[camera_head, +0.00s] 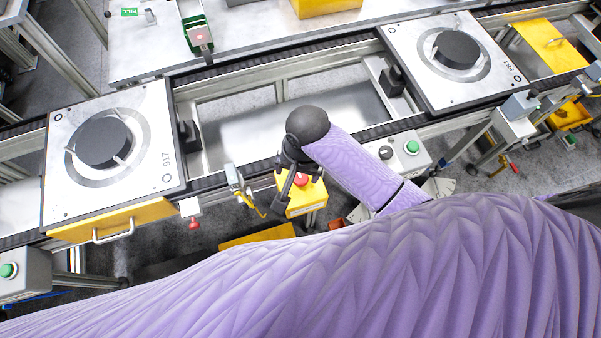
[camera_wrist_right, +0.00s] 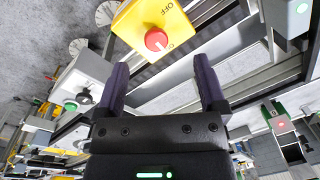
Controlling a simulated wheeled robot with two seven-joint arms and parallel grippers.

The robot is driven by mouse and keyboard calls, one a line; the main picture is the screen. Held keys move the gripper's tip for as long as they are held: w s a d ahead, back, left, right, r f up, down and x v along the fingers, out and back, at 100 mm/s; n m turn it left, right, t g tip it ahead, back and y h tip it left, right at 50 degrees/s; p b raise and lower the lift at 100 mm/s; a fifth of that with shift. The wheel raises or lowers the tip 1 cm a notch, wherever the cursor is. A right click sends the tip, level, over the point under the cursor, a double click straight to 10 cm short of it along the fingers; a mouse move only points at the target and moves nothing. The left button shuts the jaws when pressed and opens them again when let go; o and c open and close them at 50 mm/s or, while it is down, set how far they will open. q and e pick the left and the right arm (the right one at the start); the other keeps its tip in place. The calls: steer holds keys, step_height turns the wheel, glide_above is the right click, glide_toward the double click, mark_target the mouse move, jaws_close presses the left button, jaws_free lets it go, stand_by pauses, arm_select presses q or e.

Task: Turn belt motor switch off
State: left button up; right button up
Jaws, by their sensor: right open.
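The switch is a yellow box (camera_head: 308,203) with a round red knob (camera_head: 300,179), at the front of the conveyor in the head view. In the right wrist view the yellow box (camera_wrist_right: 137,21) has the word OFF on its face, and the red knob (camera_wrist_right: 156,40) sits by a second, partly hidden label. My right gripper (camera_wrist_right: 162,72) is open and empty, its two fingers pointing toward the box, with the knob just beyond and between the tips. In the head view the dark right gripper (camera_head: 296,187) partly covers the box. My left gripper is not in view.
A pallet with a black disc (camera_head: 148,130) sits on the conveyor at left, another pallet (camera_head: 405,40) at right. A grey box with a green button (camera_head: 412,147) stands right of the switch. A red knob (camera_head: 195,224) hangs at left. Conveyor rails run behind the switch.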

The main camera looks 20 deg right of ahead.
mark_target(301, 178)
steer(key=w+f+m+b, duration=0.1)
steer(key=f, duration=0.2)
steer(key=w+d+f+m+b, duration=0.1)
steer(key=f, duration=0.2)
steer(key=w+f+h+b, duration=0.1)
steer(key=f+b, duration=0.1)
steer(key=f, duration=0.2)
steer(key=shift+d+f+m+g, duration=0.1)
steer(key=shift+d+m+g, duration=0.2)
steer(key=shift+m, duration=0.1)
jaws_close()
